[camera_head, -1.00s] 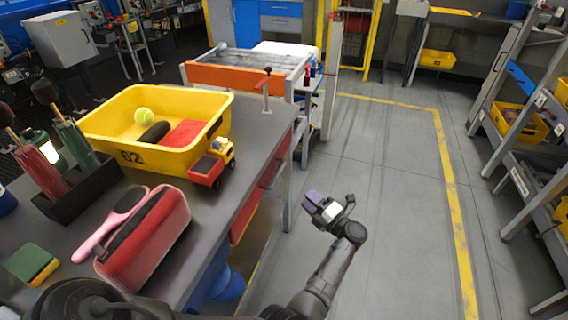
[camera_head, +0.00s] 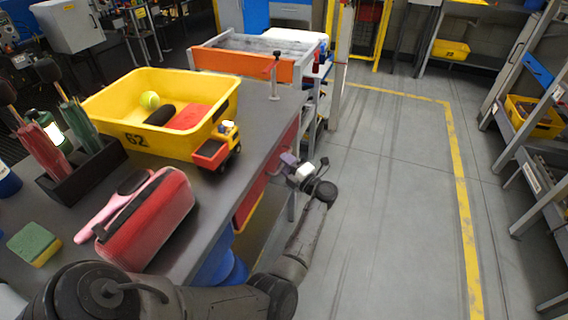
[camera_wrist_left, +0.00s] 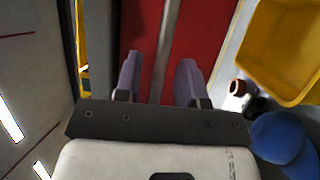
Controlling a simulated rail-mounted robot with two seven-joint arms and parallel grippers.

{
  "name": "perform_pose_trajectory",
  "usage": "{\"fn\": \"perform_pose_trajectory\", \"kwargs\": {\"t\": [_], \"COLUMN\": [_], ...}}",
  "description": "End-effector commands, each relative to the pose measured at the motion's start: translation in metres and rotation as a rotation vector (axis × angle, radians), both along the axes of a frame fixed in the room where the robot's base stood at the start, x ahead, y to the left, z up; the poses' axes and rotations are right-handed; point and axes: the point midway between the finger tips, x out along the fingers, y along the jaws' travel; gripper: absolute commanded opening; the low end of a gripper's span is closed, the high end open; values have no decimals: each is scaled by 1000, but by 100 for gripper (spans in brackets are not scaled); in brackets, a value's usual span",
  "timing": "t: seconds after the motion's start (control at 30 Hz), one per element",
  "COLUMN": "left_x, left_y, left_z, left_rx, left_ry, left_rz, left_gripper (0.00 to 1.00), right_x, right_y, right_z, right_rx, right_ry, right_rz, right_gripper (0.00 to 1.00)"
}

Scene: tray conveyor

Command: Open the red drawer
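The red drawer (camera_head: 248,204) is in the side of the grey workbench and looks shut; my gripper and arm hide part of its front. In the left wrist view its red front (camera_wrist_left: 212,25) fills the upper middle, with a grey bar handle (camera_wrist_left: 168,40) running along it. My left gripper (camera_head: 289,163) is at the drawer front in the head view. In the left wrist view its two purple fingers (camera_wrist_left: 159,80) are apart, and the bar lies in line between them; I cannot tell whether they touch it. My right gripper is not in view.
On the workbench (camera_head: 215,195) are a yellow bin (camera_head: 180,147), a toy truck (camera_head: 216,152), a red case (camera_head: 150,225) and a sponge (camera_head: 34,244). A blue object (camera_head: 222,268) is below the bench. The floor to the right is clear.

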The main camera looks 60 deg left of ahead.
Motion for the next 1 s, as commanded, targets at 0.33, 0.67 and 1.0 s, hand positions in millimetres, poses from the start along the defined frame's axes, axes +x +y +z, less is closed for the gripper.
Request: {"fn": "perform_pose_trajectory", "kwargs": {"t": [0.33, 0.67, 1.0], "left_x": [-2, -2, -2], "left_y": [8, 8, 7], "left_z": [2, 2, 2], "left_rx": [1, 1, 1], "left_ry": [0, 0, 0], "left_rz": [1, 0, 0], "left_gripper": [37, 18, 0], "right_x": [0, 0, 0], "right_y": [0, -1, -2], "right_z": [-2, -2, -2], "right_rx": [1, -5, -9], "right_ry": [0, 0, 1], "right_rz": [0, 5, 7], "right_gripper": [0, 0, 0]}}
